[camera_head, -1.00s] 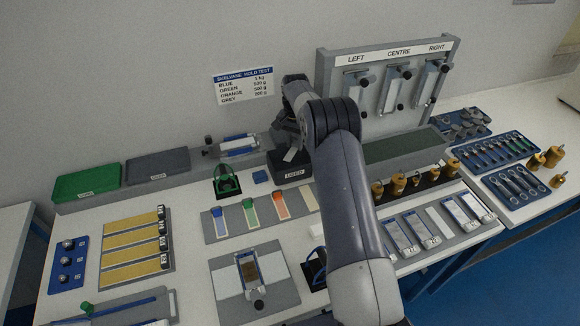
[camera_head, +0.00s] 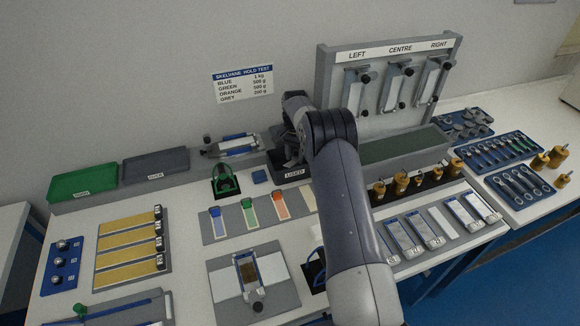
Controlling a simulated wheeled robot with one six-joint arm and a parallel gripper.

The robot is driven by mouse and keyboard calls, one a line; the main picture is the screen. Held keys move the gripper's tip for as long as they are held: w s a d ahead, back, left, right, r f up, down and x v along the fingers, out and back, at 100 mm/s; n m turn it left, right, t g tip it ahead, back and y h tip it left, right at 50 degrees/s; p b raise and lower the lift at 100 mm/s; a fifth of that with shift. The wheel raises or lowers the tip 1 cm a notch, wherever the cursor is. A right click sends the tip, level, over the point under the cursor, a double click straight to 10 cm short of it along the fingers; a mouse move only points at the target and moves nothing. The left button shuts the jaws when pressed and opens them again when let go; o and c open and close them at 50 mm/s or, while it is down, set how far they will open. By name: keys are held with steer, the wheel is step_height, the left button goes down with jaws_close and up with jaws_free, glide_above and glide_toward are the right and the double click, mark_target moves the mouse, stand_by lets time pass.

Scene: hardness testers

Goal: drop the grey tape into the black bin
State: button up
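The black bin (camera_head: 293,173), labelled USED, stands at the back of the bench, left of the upright LEFT/CENTRE/RIGHT panel. My gripper (camera_head: 292,150) is over the bin, dark and partly hidden behind my arm. I cannot make out its fingertips or whether they hold anything. I cannot pick out the grey tape for certain. In front of the bin, a grey board (camera_head: 240,218) carries pale strips with a blue tab, a green tab and an orange tab. A further pale strip (camera_head: 309,198) shows no coloured tab, partly behind my arm.
A green box (camera_head: 83,185) and a grey box (camera_head: 155,165) sit at back left. A green clamp-like item (camera_head: 225,180) and a small blue block (camera_head: 260,176) stand left of the bin. Brass weights (camera_head: 402,182) stand right of my arm. The panel (camera_head: 388,85) rises close behind it.

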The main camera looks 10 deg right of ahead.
steer(key=o, duration=0.4)
steer(key=shift+w+r, duration=0.1)
steer(key=shift+r, duration=0.1)
step_height(320, 180, up, 11)
steer(key=b, duration=0.1)
steer(key=shift+f+b, duration=0.2)
steer(key=shift+b, duration=0.15)
step_height(320, 180, down, 11)
steer(key=shift+r+p, duration=0.2)
steer(key=shift+p, duration=0.8)
step_height(320, 180, up, 4)
steer(key=shift+r+p, duration=0.2)
steer(key=shift+p, duration=0.75)
steer(key=shift+r, duration=0.55)
